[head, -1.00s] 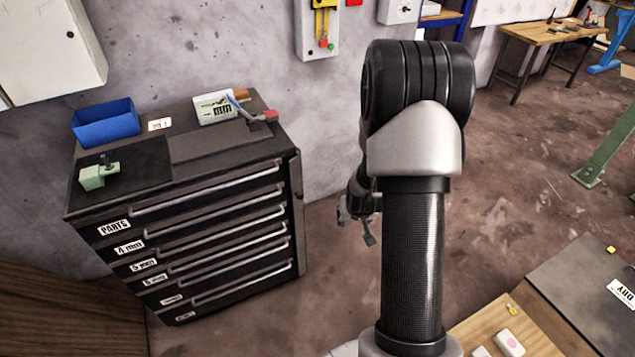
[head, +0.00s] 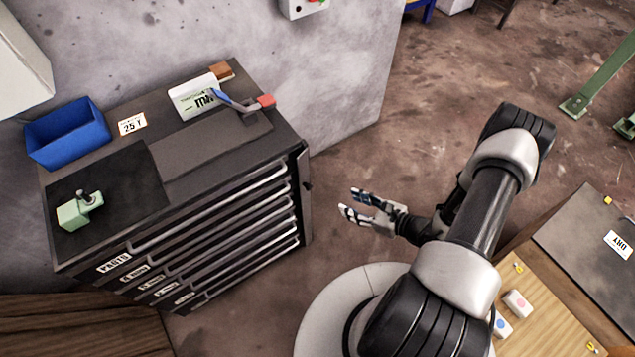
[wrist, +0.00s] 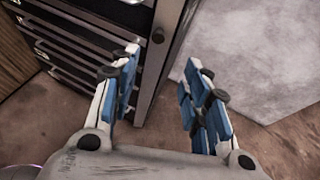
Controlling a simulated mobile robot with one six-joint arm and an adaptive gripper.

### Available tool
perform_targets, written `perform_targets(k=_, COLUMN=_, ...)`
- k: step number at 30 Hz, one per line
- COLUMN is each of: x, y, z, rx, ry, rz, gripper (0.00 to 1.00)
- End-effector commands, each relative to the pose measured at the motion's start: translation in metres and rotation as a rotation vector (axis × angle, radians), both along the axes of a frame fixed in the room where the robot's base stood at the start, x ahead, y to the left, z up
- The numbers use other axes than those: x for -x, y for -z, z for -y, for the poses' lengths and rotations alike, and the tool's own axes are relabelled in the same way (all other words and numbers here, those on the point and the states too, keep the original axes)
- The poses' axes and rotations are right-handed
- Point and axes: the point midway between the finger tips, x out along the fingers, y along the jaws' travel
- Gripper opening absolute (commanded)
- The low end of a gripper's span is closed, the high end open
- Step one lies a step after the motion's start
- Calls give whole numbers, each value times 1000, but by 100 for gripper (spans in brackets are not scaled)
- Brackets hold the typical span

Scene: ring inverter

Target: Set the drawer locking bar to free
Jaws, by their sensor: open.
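The black drawer cabinet (head: 225,235) stands against the wall at the left, its drawers looking shut. An upright dark bar (head: 305,195) runs down the right edge of its front and looks like the locking bar. In the wrist view the bar (wrist: 160,70) shows beyond my fingers, with a small dark round spot near its top. My gripper (head: 352,203) is open and empty, to the right of the bar and apart from it. In the wrist view the blue-padded fingers (wrist: 160,62) are spread, pointing toward the cabinet's edge. I cannot tell the bar's setting.
On the cabinet stand a blue bin (head: 67,135), a green vise-like block (head: 78,210), a white card (head: 195,95) and a red-ended tool (head: 262,101). A workbench (head: 565,280) with small items is at the lower right. Open floor lies between the cabinet and my arm.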

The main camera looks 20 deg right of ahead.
Motion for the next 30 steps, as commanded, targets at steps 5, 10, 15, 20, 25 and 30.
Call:
perform_targets(k=5, x=-25, y=16, z=-23, rx=0, ry=-10, rz=-1, gripper=43)
perform_targets(k=10, x=-53, y=30, z=-44, rx=2, ry=-12, rz=-1, gripper=43)
perform_targets(k=15, x=-79, y=44, z=-65, rx=1, ry=-11, rz=-1, gripper=43)
perform_targets(k=20, x=-100, y=54, z=-80, rx=1, ry=-9, rz=0, gripper=43)
perform_targets(k=25, x=-113, y=60, z=-89, rx=1, ry=-7, rz=-2, gripper=43)
perform_targets(k=30, x=-117, y=62, z=-91, rx=1, ry=-5, rz=-2, gripper=43)
